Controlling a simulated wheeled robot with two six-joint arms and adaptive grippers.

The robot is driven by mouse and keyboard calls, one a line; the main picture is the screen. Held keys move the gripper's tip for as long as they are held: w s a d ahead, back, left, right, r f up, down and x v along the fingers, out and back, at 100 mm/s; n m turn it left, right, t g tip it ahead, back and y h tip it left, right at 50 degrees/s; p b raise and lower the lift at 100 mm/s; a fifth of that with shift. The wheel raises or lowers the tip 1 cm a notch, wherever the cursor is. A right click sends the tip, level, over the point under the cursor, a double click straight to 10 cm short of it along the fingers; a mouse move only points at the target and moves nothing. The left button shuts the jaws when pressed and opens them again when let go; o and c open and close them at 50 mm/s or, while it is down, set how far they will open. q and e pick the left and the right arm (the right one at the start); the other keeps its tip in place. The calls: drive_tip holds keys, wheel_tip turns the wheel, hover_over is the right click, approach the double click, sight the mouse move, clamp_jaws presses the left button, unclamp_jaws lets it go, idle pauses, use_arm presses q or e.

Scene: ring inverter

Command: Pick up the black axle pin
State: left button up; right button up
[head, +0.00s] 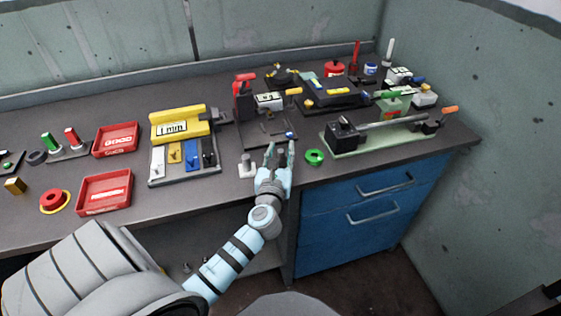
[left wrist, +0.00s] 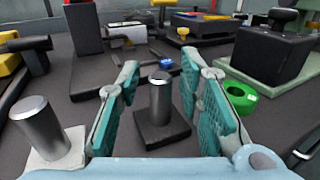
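The black axle pin is a grey metal cylinder on a black square base (left wrist: 160,128). It stands upright on the bench in the left wrist view. My left gripper (head: 279,152) is open near the bench's front edge. In the left wrist view its teal fingers (left wrist: 160,95) are on either side of the pin, with visible gaps to both. In the head view the gripper largely hides the pin. A similar pin on a white base (head: 246,166) stands to the left and also shows in the left wrist view (left wrist: 45,135). My right gripper is not in view.
A green ring (head: 314,157) lies just right of the gripper. A green-based fixture (head: 380,140) is farther right. A black press with a red handle (head: 244,97) stands behind. A tool tray with a yellow top (head: 180,125) and red trays (head: 104,192) are left.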

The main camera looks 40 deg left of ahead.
use_arm(q)
clamp_jaws()
